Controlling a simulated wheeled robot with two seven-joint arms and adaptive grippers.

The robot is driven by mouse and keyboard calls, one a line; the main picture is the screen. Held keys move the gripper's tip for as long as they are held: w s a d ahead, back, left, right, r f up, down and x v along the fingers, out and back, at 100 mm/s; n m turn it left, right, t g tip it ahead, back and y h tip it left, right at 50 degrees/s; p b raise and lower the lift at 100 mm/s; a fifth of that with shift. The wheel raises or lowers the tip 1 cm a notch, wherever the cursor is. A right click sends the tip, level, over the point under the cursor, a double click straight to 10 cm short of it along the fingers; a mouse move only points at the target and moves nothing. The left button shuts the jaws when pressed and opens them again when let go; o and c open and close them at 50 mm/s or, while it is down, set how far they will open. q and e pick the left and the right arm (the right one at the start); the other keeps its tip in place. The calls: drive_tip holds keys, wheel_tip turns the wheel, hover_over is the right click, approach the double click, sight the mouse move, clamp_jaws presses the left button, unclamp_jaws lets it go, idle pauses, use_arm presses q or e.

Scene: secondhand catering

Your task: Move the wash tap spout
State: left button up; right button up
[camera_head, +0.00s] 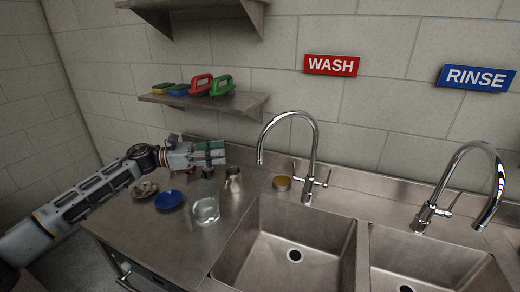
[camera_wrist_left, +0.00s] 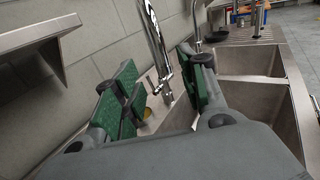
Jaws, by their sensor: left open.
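The wash tap spout (camera_head: 312,135) is a chrome gooseneck behind the left basin, under the red WASH sign (camera_head: 331,65). Its outlet end hangs down on the left, over the counter's back edge. My left gripper (camera_head: 222,153) is to the left of the spout and apart from it, above the counter. In the left wrist view the gripper (camera_wrist_left: 163,100) is open, with green pads on either side, and the spout (camera_wrist_left: 152,35) shows beyond and between the fingers. Nothing is between the pads. My right gripper is not in view.
A glass jar (camera_head: 205,203), a blue dish (camera_head: 169,199) and a metal jug (camera_head: 233,179) stand on the counter below my left gripper. A shelf (camera_head: 205,101) with sponges and scrubbers is above. The rinse tap (camera_head: 460,180) stands right.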

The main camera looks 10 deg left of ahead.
sight(260, 149)
use_arm(q)
drive_tip(key=shift+w, duration=0.1)
drive_tip(key=shift+p+x, duration=2.3)
drive_tip(key=shift+x, duration=4.55)
clamp_jaws()
